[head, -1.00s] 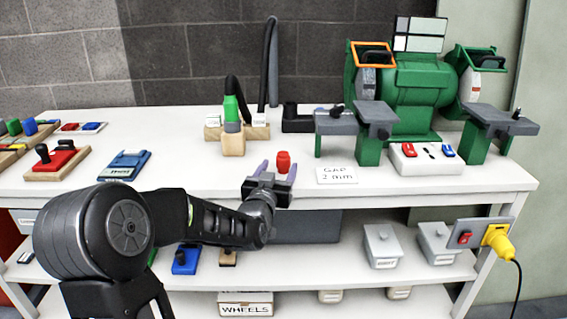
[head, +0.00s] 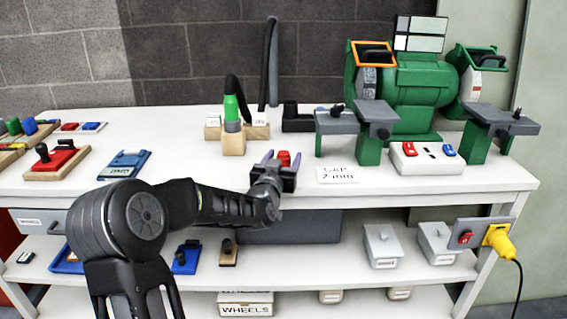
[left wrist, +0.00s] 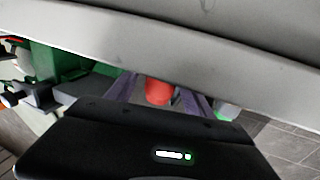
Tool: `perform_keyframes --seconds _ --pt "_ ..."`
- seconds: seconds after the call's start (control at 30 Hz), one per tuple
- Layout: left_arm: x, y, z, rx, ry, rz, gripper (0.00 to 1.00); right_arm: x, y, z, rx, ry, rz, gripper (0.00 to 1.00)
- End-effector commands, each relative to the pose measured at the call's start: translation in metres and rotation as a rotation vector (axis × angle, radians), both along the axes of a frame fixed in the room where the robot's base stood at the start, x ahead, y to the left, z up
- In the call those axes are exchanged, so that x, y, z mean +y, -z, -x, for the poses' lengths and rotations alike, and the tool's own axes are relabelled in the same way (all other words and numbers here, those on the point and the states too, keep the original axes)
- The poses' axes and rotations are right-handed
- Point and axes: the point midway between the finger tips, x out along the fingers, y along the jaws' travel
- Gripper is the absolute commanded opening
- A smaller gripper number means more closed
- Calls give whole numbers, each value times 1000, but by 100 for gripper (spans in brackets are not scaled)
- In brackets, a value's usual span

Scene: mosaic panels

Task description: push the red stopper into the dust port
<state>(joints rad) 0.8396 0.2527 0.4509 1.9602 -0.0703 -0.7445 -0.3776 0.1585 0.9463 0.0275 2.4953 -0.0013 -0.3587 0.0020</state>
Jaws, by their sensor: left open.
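The red stopper (head: 284,158) stands on the bench top near its front edge, in the middle of the head view. My left gripper (head: 281,161) is open, with one purple-grey finger on each side of the stopper. The palm hides the stopper's lower part. In the left wrist view the stopper (left wrist: 158,92) shows between the two fingers (left wrist: 157,97), with gaps at its sides. A dark elbow-shaped fitting (head: 298,118) stands behind on the bench; I cannot tell whether it is the dust port. My right gripper is not in view.
A green bench grinder (head: 412,90) with grey rests stands at the back right. A gap card (head: 337,175) lies right of my gripper, and a white switch box (head: 427,158) beyond it.

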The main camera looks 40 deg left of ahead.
Motion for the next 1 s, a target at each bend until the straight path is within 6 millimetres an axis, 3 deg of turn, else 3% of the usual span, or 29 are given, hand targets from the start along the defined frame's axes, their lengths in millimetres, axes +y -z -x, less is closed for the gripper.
perform_keyframes --seconds 0.47,1.0 --pt "0 0 0 -1 0 0 60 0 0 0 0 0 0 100" --pt "0 0 1 -1 0 0 16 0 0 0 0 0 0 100"
